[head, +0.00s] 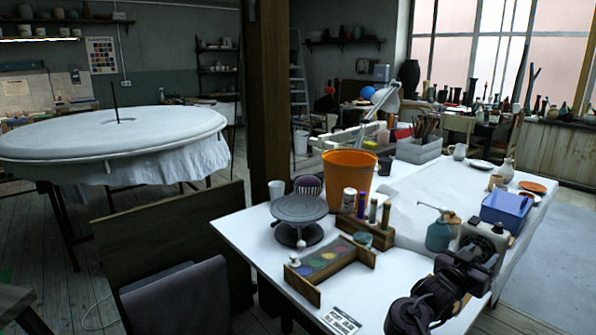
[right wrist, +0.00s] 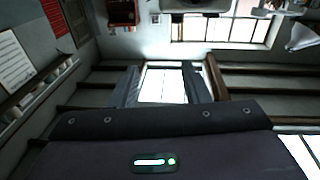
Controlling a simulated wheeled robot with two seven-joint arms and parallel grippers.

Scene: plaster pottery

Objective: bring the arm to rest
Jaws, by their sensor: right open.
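My right arm and gripper (head: 470,272) show dark at the lower right of the head view, over the near right part of the white table (head: 405,225). In the right wrist view the two fingers of the right gripper (right wrist: 161,88) stand apart with nothing between them, and a bright window area shows through the gap. The right gripper is open and empty. I cannot tell from the head view how high it is above the table. My left gripper is not in view.
A wooden post (head: 268,100) rises behind the table.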

